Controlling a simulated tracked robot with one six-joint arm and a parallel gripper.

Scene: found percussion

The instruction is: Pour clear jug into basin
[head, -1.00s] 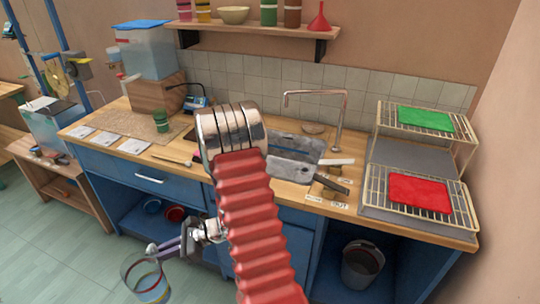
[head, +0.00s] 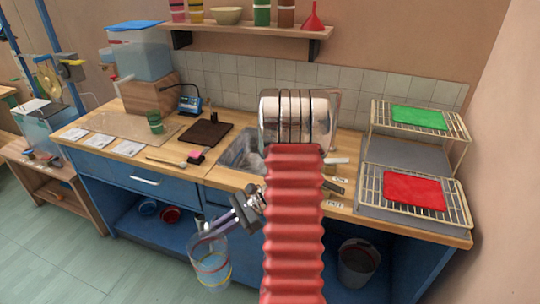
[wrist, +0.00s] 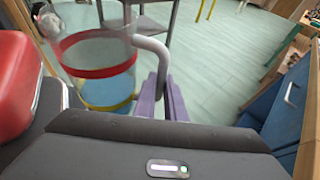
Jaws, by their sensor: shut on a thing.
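The clear jug (head: 212,266) has a red band and a yellow band, with bluish liquid in its lower part. It hangs about upright in front of the blue counter, below the worktop. My gripper (head: 207,232) is shut on the jug's handle. The wrist view also shows the jug (wrist: 98,52) and the purple fingers of my gripper (wrist: 165,92) at its pale handle. The grey metal basin (head: 238,152) is set into the worktop, up and to the right of the jug. My arm hides much of it.
A dark board (head: 206,136) and a green cup (head: 155,122) stand on the worktop left of the basin. Wire racks (head: 440,213) with red and green cloths are at right. The open shelf under the counter holds bowls (head: 170,215). A bucket (head: 358,264) stands below right.

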